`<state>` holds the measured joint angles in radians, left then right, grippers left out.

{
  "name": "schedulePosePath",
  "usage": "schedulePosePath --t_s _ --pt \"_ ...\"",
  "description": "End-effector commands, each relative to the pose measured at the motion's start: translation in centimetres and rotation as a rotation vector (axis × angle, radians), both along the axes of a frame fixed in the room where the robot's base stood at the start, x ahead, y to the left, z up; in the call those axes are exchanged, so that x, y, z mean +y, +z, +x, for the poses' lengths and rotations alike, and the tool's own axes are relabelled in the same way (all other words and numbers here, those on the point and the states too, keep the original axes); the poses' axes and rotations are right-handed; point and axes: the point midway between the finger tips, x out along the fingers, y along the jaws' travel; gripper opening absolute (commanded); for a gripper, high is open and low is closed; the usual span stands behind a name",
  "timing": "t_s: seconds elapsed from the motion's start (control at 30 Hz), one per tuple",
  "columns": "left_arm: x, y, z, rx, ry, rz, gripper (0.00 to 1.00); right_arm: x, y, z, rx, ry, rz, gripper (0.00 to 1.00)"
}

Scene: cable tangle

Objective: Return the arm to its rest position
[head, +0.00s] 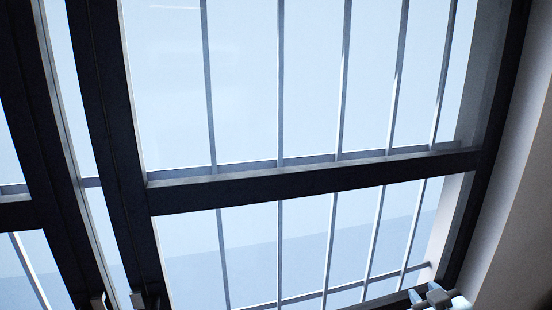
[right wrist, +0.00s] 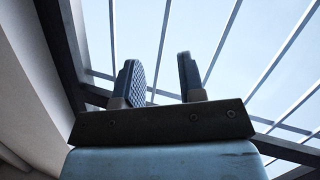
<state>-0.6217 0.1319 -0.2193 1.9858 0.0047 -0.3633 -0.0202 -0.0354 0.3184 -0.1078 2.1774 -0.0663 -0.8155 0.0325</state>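My right gripper (head: 425,292) shows at the bottom right of the head view, in front of the lower window frame. In the right wrist view my right gripper (right wrist: 161,75) points up, its two dark ridged fingers apart with nothing between them. Only window and wall show behind the fingers. My left gripper is not in the head view. No cable is seen in either view.
A large window with a dark frame (head: 310,185) and thin upright bars fills the head view. A pale wall (head: 515,190) runs along the right side. Small light fittings, perhaps window handles, show at the bottom left. No table or floor is in view.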

Motion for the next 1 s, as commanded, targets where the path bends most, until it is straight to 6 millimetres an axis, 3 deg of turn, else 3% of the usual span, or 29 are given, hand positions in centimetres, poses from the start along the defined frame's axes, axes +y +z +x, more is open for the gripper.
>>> schedulePosePath --t_s 0.03,0.1,0.2,0.4,0.6,0.8,1.0 --pt "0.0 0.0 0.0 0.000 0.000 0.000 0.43 0.8 -2.9 -2.9 0.111 -0.013 0.025 0.36" --pt "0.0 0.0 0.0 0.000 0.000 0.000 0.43 1.6 -6.1 -6.8 0.264 -0.032 0.052 0.36" --pt "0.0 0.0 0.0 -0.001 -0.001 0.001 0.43 2.6 -9.3 -11.6 0.441 -0.053 0.081 0.36" --pt "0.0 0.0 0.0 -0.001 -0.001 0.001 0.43 3.8 -12.4 -18.8 0.681 -0.078 0.115 0.36" --pt "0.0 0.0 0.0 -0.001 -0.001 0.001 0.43 4.6 -13.9 -24.4 0.862 -0.094 0.139 0.36" --pt "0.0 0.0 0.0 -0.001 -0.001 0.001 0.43 5.4 -14.5 -29.6 1.026 -0.106 0.160 0.36" --pt "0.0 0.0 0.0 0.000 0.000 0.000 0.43 6.2 -17.1 -27.1 0.913 -0.066 0.172 0.36"
